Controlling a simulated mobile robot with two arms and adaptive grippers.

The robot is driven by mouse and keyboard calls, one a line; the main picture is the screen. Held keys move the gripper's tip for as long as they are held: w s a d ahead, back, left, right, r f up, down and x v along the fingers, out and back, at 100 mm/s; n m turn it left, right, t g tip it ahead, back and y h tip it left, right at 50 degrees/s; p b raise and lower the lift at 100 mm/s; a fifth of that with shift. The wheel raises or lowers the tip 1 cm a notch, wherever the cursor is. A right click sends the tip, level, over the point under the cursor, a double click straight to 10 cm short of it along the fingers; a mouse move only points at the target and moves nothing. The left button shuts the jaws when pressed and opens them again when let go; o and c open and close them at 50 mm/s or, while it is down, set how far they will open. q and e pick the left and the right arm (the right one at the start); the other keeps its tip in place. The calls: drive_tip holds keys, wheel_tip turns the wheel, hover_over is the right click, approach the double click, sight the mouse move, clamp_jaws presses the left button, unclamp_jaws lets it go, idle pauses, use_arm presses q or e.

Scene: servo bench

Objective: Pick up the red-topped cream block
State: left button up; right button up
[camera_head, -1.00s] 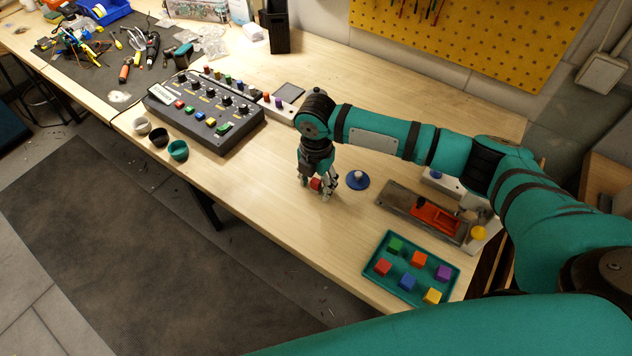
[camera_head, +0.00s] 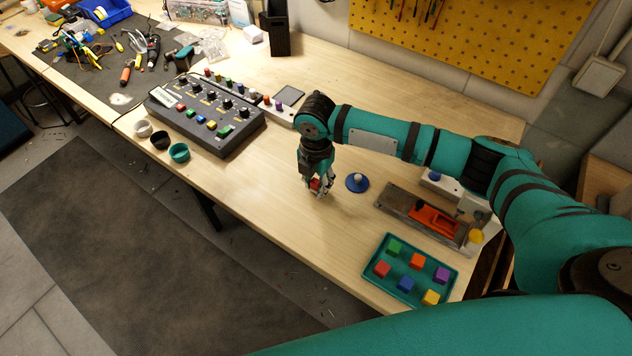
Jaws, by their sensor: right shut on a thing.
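The red-topped cream block (camera_head: 315,184) is between the fingers of my right gripper (camera_head: 318,190), just above or on the wooden bench, left of the blue disc. Only its red top shows clearly; the fingers hide most of the cream part. My right gripper points down and is shut on the block. I cannot tell whether the block touches the bench. My left gripper is not in view.
A teal tray (camera_head: 372,268) of coloured cubes and a grey fixture (camera_head: 397,201) lie to the right. A button console (camera_head: 240,134) and several cups stand left. The bench (camera_head: 262,183) between is clear.

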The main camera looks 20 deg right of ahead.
sight(316, 184)
drive_tip(key=r+p, duration=0.1)
drive_tip(key=p, duration=0.1)
drive_tip(key=r+p, duration=0.2)
drive_tip(key=shift+s+a+r, duration=0.2)
drive_tip(key=shift+s+r, duration=0.05)
drive_tip(key=shift+s, duration=0.1)
drive_tip(key=s+a+p, duration=0.2)
drive_tip(key=s+p, duration=0.1)
drive_tip(key=s+a+p, duration=0.1)
drive_tip(key=s+p, duration=0.1)
drive_tip(key=shift+s+r, duration=0.25)
drive_tip(key=shift+r, duration=0.1)
drive_tip(key=s+a, duration=0.1)
drive_tip(key=s, duration=0.1)
drive_tip(key=s+a, duration=0.1)
drive_tip(key=s, duration=0.2)
drive_tip(key=s+a, duration=0.2)
drive_tip(key=s, duration=0.1)
drive_tip(key=shift+f, duration=0.1)
drive_tip(key=shift+o, duration=1)
clamp_jaws()
